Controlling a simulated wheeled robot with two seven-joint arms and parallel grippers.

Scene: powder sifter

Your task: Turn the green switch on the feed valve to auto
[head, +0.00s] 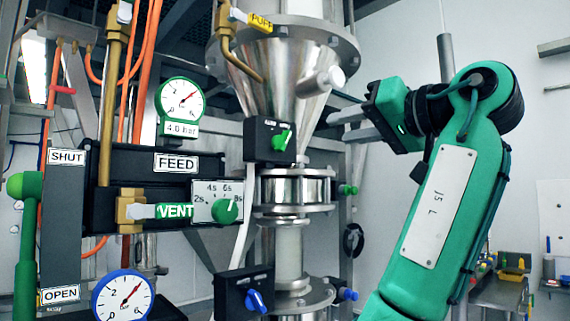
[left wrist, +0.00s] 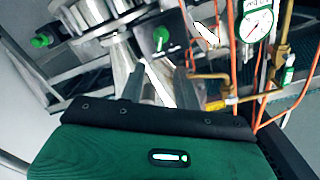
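The green switch (head: 282,139) is a knob on a black box (head: 262,153) below the steel cone. Its pale mark leans up and to the right; the small print above it is too small to read surely. The switch also shows in the left wrist view (left wrist: 160,37), beyond the fingertips. My left gripper (head: 338,116) is right of the switch and clearly apart from it, its fingers pointing left. The two fingers (left wrist: 160,82) are spread with nothing between them. My right gripper is in neither view.
A steel cone (head: 285,75) hangs above, with a short cylinder (head: 322,82) near my left fingers. Below are a timer dial with a green knob (head: 226,209) and a blue switch (head: 256,300). A green lever (head: 25,188) and gauges (head: 180,99) stand left.

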